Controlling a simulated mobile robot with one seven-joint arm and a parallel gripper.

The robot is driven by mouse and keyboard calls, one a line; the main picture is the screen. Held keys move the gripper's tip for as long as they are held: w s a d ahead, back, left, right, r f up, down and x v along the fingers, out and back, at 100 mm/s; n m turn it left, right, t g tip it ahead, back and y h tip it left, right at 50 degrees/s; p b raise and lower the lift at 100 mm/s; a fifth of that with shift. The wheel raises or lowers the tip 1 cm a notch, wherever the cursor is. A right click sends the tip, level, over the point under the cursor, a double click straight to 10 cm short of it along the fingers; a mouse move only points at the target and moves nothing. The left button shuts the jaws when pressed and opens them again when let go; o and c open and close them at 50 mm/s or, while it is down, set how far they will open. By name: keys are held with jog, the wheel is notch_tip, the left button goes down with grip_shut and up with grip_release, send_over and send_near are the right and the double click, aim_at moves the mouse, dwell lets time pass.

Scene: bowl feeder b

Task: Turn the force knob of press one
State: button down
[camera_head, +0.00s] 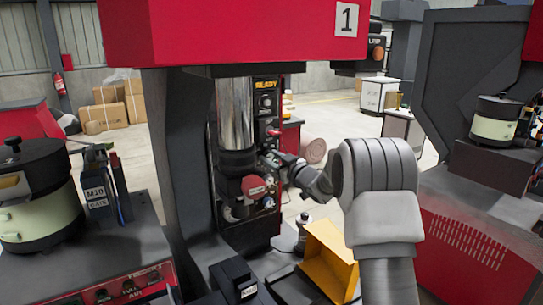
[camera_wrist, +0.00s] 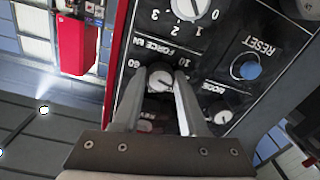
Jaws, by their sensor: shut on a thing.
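Press one (camera_head: 250,35), red with a "1" plate, stands in the middle of the head view. Its dark control panel (camera_head: 265,85) with a "READY" display faces right of the shiny column. My gripper (camera_wrist: 158,85) is shut on the force knob, with one finger on each side. In the head view my gripper (camera_head: 272,158) is at the panel, and the force knob cannot be made out there.
Close by on the panel are a large white dial (camera_wrist: 190,8), a blue RESET button (camera_wrist: 250,70) and a MODE knob (camera_wrist: 222,116). A bowl feeder (camera_head: 35,195) is at left.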

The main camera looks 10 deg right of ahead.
jog(key=m+p, duration=0.2)
jog(key=m, duration=0.4)
jog(key=shift+p, duration=0.3)
dwell(0.4)
jog(key=shift+c, duration=2.2)
grip_release()
jog(key=b+v, duration=0.2)
jog(key=v, duration=1.5)
jog(key=shift+s+f, duration=0.2)
jog(key=shift+s, duration=0.05)
